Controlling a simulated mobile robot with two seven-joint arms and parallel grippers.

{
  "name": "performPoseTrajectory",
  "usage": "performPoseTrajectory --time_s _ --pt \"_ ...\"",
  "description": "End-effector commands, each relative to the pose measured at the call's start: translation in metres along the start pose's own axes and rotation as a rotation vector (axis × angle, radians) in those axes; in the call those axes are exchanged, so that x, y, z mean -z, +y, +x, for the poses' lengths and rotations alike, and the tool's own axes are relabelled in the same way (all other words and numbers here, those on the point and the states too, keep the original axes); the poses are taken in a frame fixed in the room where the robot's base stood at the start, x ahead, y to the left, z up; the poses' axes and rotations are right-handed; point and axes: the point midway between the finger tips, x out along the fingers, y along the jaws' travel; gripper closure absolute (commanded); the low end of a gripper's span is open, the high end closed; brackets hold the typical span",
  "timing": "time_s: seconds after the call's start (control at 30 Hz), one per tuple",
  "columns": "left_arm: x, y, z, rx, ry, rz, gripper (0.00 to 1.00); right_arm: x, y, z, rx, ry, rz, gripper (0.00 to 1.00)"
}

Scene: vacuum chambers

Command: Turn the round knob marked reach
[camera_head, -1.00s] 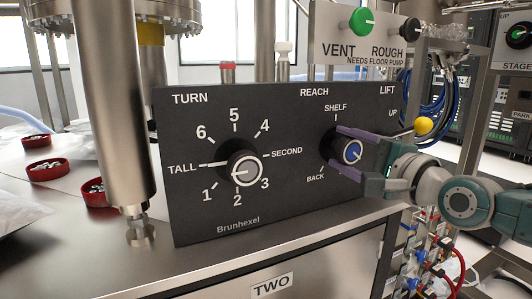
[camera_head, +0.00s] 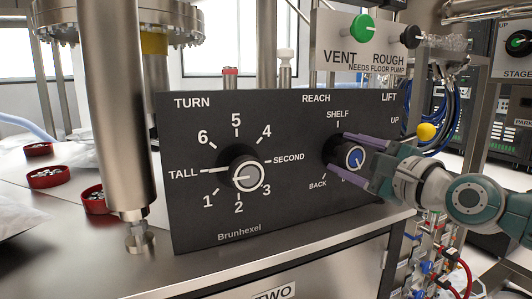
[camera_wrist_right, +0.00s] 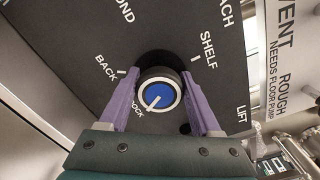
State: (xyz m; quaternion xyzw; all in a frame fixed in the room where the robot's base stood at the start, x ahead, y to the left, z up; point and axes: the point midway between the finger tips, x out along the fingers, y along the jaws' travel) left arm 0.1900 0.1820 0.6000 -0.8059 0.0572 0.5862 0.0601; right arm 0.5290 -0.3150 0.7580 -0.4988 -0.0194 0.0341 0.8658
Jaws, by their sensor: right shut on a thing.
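The reach knob (camera_head: 355,157) is a round black knob with a blue cap and silver ring, under the word REACH on a dark panel (camera_head: 290,190). It also shows in the right wrist view (camera_wrist_right: 158,94), where its white line points down-left, toward a label ending in OCK, partly covered by a finger. The other printed positions are SHELF and BACK. My right gripper (camera_head: 338,152) has its purple fingers on either side of this knob, shut on it; in its wrist view the fingers (camera_wrist_right: 156,74) flank the blue cap. My left gripper is out of view.
The turn knob (camera_head: 243,173) sits left on the same panel, its line toward TALL. A green VENT knob (camera_head: 362,27) and a black ROUGH knob (camera_head: 411,33) are above. A yellow ball (camera_head: 426,131) is close to my right wrist. A thick metal column (camera_head: 118,110) stands left.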

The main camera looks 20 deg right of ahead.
Motion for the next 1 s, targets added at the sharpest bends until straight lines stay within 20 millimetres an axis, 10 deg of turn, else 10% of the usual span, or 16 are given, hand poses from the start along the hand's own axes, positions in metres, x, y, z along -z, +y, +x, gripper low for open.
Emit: performPoseTrajectory --time_s 0.13,0.17,0.4,1.0 --pt "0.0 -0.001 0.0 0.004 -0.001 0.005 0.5 0.0 0.001 0.0 -0.003 0.001 -0.001 0.91" --pt "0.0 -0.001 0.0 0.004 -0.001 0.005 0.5 0.0 0.001 0.0 -0.003 0.001 -0.001 0.32" --pt "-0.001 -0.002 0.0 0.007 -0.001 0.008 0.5 0.0 0.001 0.0 -0.001 0.0 -0.002 0.06" --pt "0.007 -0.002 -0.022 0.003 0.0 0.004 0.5 -0.001 -0.001 -0.043 -0.006 0.002 -0.003 0.06"
